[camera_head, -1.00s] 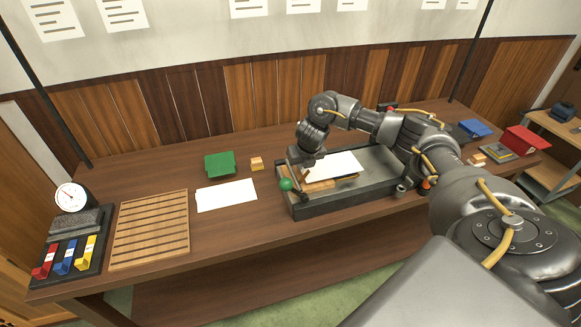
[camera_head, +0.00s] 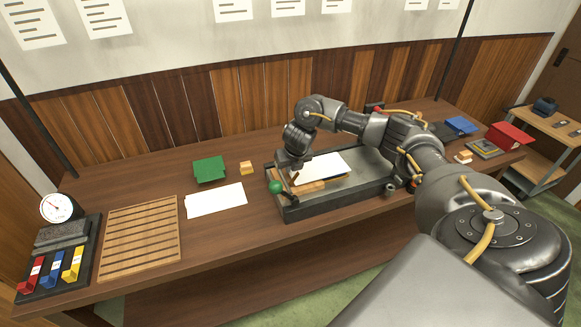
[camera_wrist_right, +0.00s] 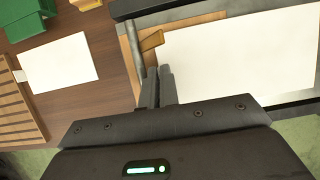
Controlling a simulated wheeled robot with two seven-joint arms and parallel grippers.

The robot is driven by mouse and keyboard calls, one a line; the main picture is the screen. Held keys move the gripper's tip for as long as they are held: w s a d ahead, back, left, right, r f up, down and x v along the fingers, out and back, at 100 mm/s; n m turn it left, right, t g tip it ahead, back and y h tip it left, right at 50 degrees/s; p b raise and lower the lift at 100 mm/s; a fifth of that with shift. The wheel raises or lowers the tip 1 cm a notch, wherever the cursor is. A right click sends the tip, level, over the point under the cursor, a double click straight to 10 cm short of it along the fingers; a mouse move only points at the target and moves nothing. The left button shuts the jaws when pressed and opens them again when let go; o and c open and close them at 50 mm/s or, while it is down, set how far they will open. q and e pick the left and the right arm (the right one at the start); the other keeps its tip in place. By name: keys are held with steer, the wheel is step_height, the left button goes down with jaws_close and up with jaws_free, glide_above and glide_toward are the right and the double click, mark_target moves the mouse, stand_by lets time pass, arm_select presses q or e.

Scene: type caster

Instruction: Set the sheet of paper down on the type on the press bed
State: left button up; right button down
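A white sheet of paper (camera_head: 322,167) is at the press, over the wooden pieces on its bed (camera_head: 366,164). In the right wrist view the sheet (camera_wrist_right: 235,60) fills the right side, its left edge at my fingertips. My right gripper (camera_head: 296,168) reaches over the left end of the bed. Its fingers (camera_wrist_right: 160,82) are close together at the edge of the sheet and look shut on it. I cannot tell whether the sheet touches the type, which it mostly hides. My left gripper is not in view.
A green knob (camera_head: 275,187) stands at the press's left end. Left of it lie another white sheet (camera_head: 215,200), a green block (camera_head: 209,170), a small tan block (camera_head: 246,168) and a slatted wooden rack (camera_head: 140,240). Bare table top shows between them.

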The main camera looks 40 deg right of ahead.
steer(key=shift+f+b, duration=0.45)
steer(key=shift+f, duration=0.15)
steer(key=c, duration=1.6)
jaws_free()
steer(key=shift+r, duration=0.1)
steer(key=shift+a+r+p, duration=0.1)
steer(key=shift+r+p, duration=0.1)
steer(key=shift+p, duration=0.1)
steer(key=shift+w+r+p, duration=0.1)
steer(key=shift+r+p, duration=0.5)
steer(key=shift+r, duration=0.05)
step_height(320, 180, up, 2)
steer(key=shift+a+r+p, duration=0.1)
steer(key=shift+r+p, duration=0.15)
steer(key=shift+p, duration=0.7)
steer(key=shift+d+r+p, duration=0.2)
steer(key=shift+r+p, duration=0.65)
